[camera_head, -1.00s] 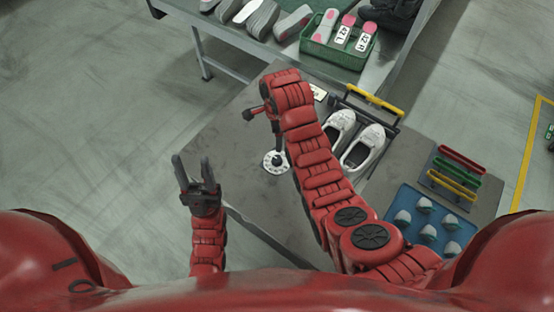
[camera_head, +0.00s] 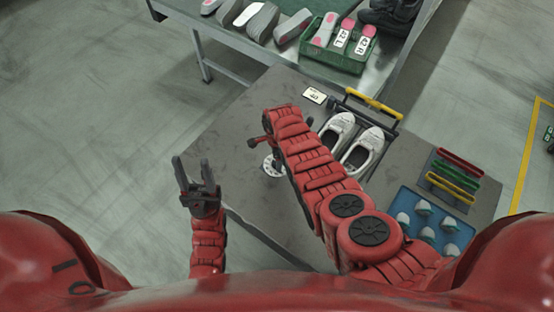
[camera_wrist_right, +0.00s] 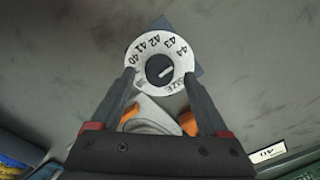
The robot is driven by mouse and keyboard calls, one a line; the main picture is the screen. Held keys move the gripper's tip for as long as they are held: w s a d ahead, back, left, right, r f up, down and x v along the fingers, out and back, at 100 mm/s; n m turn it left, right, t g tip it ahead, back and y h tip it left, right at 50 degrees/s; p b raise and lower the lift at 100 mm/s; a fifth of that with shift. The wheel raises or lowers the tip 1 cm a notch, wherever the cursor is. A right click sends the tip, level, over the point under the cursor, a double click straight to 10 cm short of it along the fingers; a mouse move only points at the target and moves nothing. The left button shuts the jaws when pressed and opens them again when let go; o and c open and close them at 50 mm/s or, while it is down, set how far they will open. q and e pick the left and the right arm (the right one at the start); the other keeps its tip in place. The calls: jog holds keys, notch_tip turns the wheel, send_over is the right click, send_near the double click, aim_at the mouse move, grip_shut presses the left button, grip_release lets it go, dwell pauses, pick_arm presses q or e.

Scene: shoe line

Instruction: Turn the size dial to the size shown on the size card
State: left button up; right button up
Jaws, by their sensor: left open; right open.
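The size dial (camera_head: 271,166) is a white disc on the grey table, partly hidden by my right arm in the head view. In the right wrist view the dial (camera_wrist_right: 147,41) shows sizes around a dark knob (camera_wrist_right: 160,69). A light mark on the knob points right and slightly up, roughly toward 44. My right gripper (camera_wrist_right: 159,76) is open, its fingers on either side of the knob in the picture; contact cannot be told. The size card (camera_head: 314,95) lies at the table's far edge; it reads 40 in the wrist view (camera_wrist_right: 268,153). My left gripper (camera_head: 195,176) is open and empty, left of the table.
White shoes (camera_head: 361,152) stand right of my right arm, by a yellow-handled rack (camera_head: 374,103). Coloured handles (camera_head: 451,186) and a blue tray (camera_head: 405,244) are at the right. A bench behind holds a green crate (camera_head: 329,62). The table's left part is clear.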

jog(key=shift+f, duration=0.45)
grip_shut()
dwell(0.3)
